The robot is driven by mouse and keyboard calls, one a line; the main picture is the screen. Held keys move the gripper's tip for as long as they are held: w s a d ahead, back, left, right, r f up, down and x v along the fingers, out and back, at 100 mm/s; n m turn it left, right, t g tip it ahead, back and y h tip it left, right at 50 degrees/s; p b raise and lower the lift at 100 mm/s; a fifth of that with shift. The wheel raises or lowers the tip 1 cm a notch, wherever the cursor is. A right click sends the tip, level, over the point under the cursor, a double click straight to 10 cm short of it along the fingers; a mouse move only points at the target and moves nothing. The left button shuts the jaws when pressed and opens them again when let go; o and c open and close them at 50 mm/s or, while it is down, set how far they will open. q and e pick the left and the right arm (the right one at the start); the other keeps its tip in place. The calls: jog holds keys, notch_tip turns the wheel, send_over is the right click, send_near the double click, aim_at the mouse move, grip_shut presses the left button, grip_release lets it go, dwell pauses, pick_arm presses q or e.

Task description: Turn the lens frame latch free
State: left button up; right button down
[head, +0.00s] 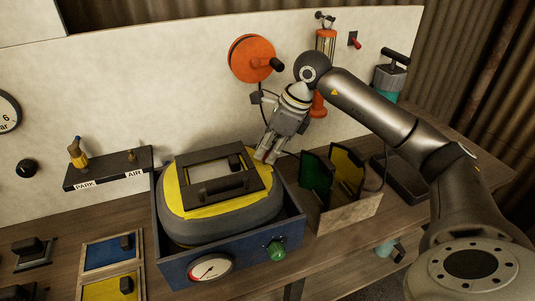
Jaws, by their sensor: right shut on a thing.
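The lens frame (185,170) is a black rectangle with a pale window and a dark handle bar (222,185) along its near side. It lies on a yellow-topped grey hood (240,211) in a blue box. My right gripper (267,157) reaches down from the upper right, with reddish fingertips at the frame's right back corner. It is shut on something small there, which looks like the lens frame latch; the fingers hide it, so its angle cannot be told. My left gripper is not in view.
The blue box (177,263) has a gauge (211,268) and a green knob (276,250) in front. A holder (345,214) with green and yellow plates stands close right of it. An orange wheel (250,58) is on the wall behind. A dark shelf marked PARK and AIR (108,168) is at left.

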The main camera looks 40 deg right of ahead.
jog(key=n, duration=0.2)
jog(key=n+g, duration=0.1)
jog(key=n, duration=0.1)
jog(key=n+y, duration=0.1)
jog(key=shift+w+d+r+n+g, duration=0.15)
jog(key=shift+w+n+g, duration=0.1)
jog(key=shift+n+g, duration=0.15)
dwell(0.4)
jog(key=c, duration=1.8)
grip_release()
jog(key=shift+o, duration=0.2)
jog(key=v, duration=1.2)
